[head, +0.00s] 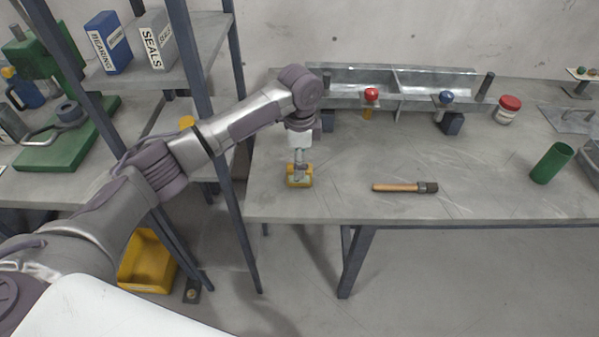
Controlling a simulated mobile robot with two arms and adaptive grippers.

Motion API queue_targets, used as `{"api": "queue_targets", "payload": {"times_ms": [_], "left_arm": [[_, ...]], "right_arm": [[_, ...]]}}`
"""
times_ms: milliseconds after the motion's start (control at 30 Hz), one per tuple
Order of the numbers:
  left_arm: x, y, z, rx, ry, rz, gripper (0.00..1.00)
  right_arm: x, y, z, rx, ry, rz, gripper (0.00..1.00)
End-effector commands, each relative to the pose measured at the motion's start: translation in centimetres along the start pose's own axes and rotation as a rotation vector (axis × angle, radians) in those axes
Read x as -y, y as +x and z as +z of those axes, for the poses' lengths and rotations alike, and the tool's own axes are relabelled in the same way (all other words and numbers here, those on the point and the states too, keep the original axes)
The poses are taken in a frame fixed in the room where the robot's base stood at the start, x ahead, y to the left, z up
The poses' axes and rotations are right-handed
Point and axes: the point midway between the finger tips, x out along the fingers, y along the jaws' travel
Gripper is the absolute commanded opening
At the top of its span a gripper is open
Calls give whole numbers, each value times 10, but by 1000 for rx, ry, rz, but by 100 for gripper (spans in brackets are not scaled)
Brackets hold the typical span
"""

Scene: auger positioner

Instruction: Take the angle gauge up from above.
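A small yellow block-like thing (299,182), which I take to be the angle gauge, lies on the left part of the grey metal workbench (330,205), near its front edge. My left arm comes in from the left and its gripper (299,168) points straight down over this yellow thing. The fingertips are at or just above its middle and hide part of it. The view is too small to tell whether the fingers touch it or are closed. My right gripper is not in view.
A wooden-handled brush (398,187) lies to the right of the gauge. A metal trough (430,84) with red and blue knobs runs along the back. A shelf upright (205,120) stands left.

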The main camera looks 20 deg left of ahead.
Motion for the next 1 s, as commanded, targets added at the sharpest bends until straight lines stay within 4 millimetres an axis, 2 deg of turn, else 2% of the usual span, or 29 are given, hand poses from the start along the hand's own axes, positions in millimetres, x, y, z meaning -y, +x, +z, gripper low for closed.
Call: {"api": "queue_targets", "payload": {"times_ms": [167, 500, 767, 800, 867, 1000], "left_arm": [[1, 11, 0, 0, 1, -1, 67], [6, 55, 1, 1, 1, 0, 67], [6, 60, 1, 0, 1, -2, 67], [6, 60, 1, 0, 1, -2, 65], [6, 60, 1, 0, 1, -2, 55], [6, 60, 1, 0, 1, -2, 32]], "right_arm": [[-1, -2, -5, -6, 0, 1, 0], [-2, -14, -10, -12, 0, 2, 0], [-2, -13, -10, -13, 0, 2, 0], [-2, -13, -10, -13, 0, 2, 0], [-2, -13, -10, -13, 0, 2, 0], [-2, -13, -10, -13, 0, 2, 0]]}}
